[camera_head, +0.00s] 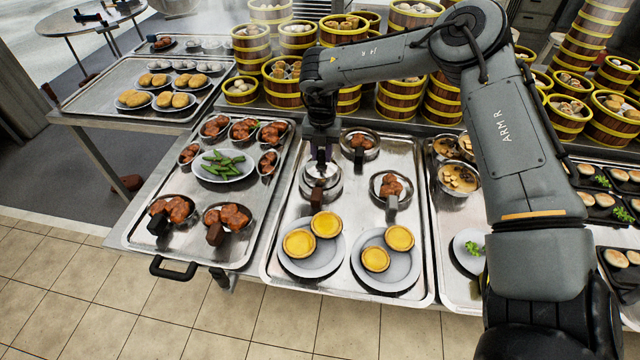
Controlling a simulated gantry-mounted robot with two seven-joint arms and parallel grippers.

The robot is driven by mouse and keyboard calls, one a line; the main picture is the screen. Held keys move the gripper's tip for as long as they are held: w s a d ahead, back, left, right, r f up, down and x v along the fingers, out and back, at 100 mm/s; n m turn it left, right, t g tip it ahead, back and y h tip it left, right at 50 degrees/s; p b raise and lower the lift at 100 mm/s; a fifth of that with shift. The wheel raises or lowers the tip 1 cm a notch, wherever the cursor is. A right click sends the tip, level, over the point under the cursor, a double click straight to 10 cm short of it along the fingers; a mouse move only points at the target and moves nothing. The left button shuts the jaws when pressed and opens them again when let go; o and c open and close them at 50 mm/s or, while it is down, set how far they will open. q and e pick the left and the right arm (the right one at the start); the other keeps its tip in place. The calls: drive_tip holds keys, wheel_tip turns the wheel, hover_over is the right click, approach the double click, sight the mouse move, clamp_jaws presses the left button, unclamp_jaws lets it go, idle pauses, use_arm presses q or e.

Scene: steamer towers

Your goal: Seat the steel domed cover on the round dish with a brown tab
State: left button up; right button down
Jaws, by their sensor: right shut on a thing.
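The steel domed cover (321,184) is at the upper left of the middle tray, under my right gripper (321,161). The gripper is shut on its top knob, and the fingers hide part of it. A dark tab shows at the cover's front; I cannot tell whether the cover rests on a dish or hangs just above one. A round dish with a brown tab (215,233) holds reddish-brown food at the front of the left tray. Another round dish (373,185) with a greyish tab stands right of the cover. My left gripper is not in view.
A round dish with a dark tab (358,156) stands behind the cover. Plates of yellow tarts (325,224) fill the middle tray's front. The left tray (135,238) holds more dishes and a plate of green pods (223,165). Bamboo steamers (403,98) crowd the back.

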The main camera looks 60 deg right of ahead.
drive_tip(key=c, duration=0.8)
unclamp_jaws()
wheel_tip(320, 180, up, 10)
drive_tip(key=shift+f+p, duration=0.1)
drive_tip(key=shift+p, duration=0.95)
drive_tip(key=shift+r, duration=0.45)
